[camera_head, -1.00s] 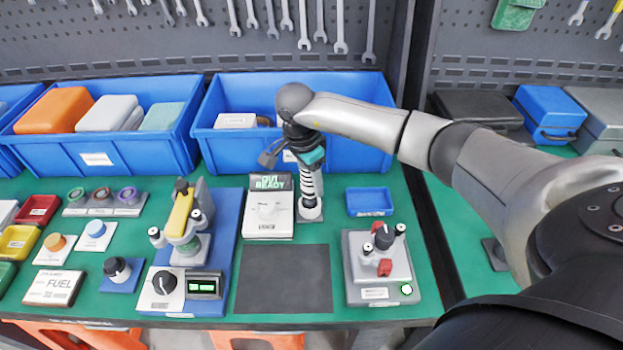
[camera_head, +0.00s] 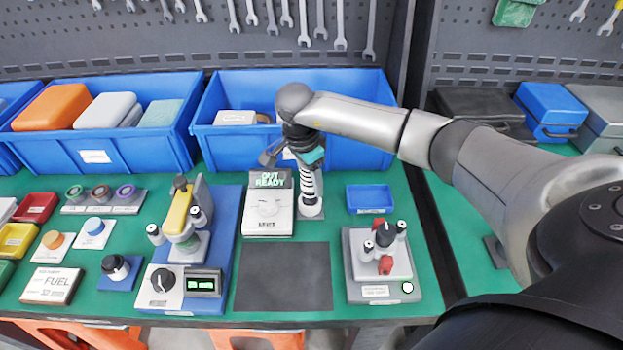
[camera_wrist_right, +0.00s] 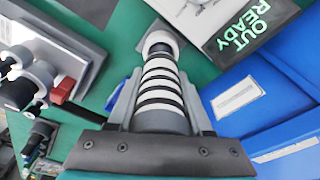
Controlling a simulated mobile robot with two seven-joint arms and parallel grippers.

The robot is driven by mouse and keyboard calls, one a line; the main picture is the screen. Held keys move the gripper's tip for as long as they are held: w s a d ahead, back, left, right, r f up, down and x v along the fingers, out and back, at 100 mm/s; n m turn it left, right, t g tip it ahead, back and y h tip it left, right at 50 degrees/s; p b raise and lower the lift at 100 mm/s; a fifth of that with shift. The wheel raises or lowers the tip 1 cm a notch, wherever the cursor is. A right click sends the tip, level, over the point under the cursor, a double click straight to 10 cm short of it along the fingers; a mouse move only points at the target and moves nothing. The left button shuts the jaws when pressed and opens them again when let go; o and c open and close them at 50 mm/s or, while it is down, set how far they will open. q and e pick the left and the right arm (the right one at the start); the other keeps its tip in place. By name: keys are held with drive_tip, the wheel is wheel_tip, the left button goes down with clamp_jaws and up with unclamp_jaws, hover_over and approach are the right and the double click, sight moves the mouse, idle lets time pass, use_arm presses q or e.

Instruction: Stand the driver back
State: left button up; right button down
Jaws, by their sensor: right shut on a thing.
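The driver (camera_head: 309,188) is an upright tool with black and white bands, between the screened device and the small blue tray. Its white lower end meets a small grey holder (camera_head: 312,214) on the green bench; I cannot tell how deep it sits. My right gripper (camera_head: 308,160) is shut on the driver's upper part from above. In the right wrist view the banded driver (camera_wrist_right: 163,88) runs between the fingers of my right gripper (camera_wrist_right: 163,100). The left gripper is not in view.
The device reading "OUT READY" (camera_head: 268,206) stands just left of the driver. A small blue tray (camera_head: 369,199) is to its right, a big blue bin (camera_head: 220,142) behind. A grey fixture (camera_head: 352,268) stands front right. A dark mat (camera_head: 284,277) lies clear in front.

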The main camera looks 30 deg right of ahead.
drive_tip(key=shift+f, duration=0.1)
idle(0.6)
drive_tip(key=shift+c, duration=1.2)
unclamp_jaws()
drive_tip(key=shift+f, duration=0.1)
wheel_tip(320, 180, up, 9)
drive_tip(key=p, duration=0.6)
drive_tip(key=shift+p, duration=0.3)
